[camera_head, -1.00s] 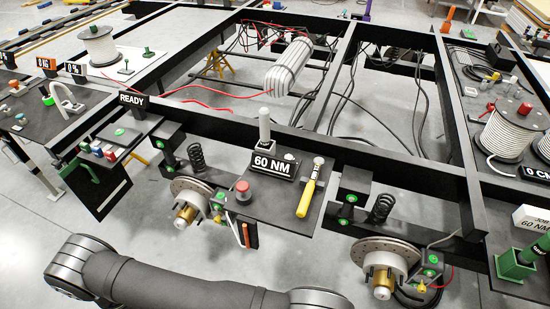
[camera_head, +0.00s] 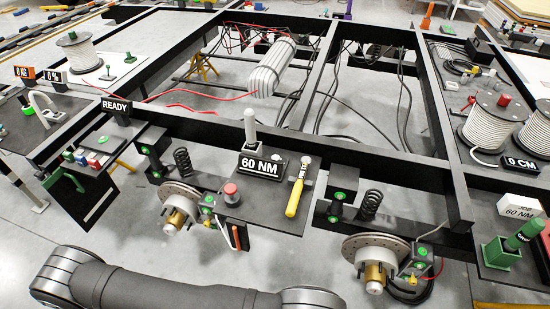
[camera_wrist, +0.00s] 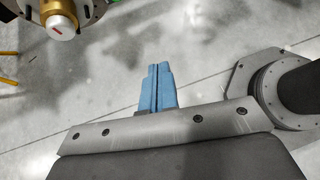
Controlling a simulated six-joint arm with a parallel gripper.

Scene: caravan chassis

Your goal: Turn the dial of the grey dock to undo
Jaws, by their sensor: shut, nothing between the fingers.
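My gripper (camera_wrist: 158,72) shows in the wrist view with its blue fingers pressed together over bare grey floor; nothing is between them. It is not visible in the head view, where only my arm crosses the bottom. No grey dock with a dial can be picked out with certainty. An upright grey cylinder (camera_head: 250,127) stands behind the black 60 NM display (camera_head: 262,163) on a dark shelf. A green dock (camera_head: 500,253) with a green tool in it stands at the right edge. No dial marking is legible.
The black chassis frame spans the view. Brake discs (camera_head: 376,258) and (camera_head: 187,198) hang on its near side; the left hub (camera_wrist: 62,22) appears at the wrist view's top left. A yellow-handled tool (camera_head: 294,199) and a red-topped knob (camera_head: 231,193) are on the shelf.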

